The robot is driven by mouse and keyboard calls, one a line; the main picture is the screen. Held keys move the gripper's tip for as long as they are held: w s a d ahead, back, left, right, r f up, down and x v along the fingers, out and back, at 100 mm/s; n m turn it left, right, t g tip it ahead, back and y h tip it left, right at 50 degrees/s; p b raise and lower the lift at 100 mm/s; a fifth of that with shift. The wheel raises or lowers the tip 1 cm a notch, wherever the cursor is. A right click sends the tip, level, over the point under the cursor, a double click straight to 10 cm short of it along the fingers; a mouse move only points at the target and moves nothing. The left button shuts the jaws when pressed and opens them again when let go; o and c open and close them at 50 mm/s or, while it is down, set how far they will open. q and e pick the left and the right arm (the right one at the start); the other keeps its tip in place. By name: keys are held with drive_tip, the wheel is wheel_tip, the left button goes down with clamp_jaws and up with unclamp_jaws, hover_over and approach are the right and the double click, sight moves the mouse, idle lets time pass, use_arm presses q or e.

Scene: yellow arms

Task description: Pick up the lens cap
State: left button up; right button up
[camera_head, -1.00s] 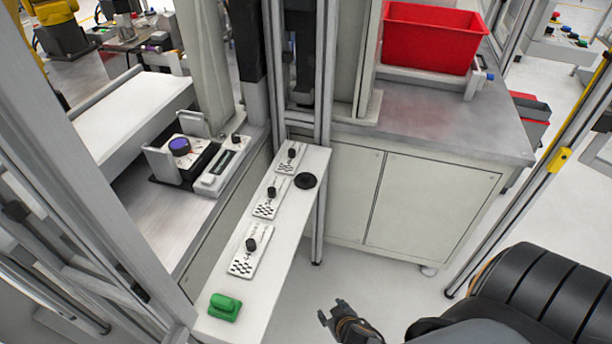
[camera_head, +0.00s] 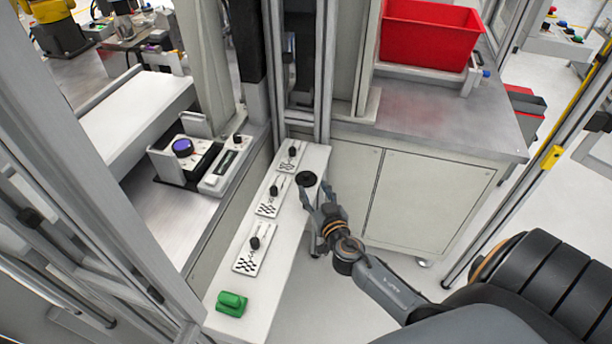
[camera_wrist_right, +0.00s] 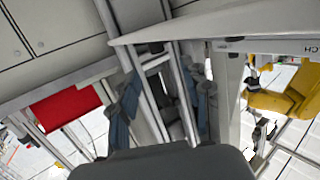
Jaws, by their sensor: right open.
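The lens cap (camera_head: 306,178) is a small round black disc. It lies flat near the right edge of a narrow white shelf (camera_head: 272,285) in the head view. My right gripper (camera_head: 318,188) is open and empty, with its fingertips just below and to the right of the cap. I cannot tell whether a finger touches it. In the right wrist view the two fingers (camera_wrist_right: 163,95) stand apart with nothing between them, and I cannot make out the cap there. My left gripper is not in view.
Several white plates with black knobs, one of them a plate (camera_head: 254,250) near the front, lie along the shelf. A green block (camera_head: 232,303) sits at its near end. A metal frame post (camera_head: 325,80) and a grey cabinet (camera_head: 425,200) stand behind. A red bin (camera_head: 428,38) is on the cabinet.

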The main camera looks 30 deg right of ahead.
sight(308, 177)
drive_tip(key=shift+p+x, duration=0.5)
drive_tip(key=shift+x, duration=2.8)
drive_tip(key=shift+s+d+f, duration=0.1)
drive_tip(key=shift+f, duration=0.1)
clamp_jaws()
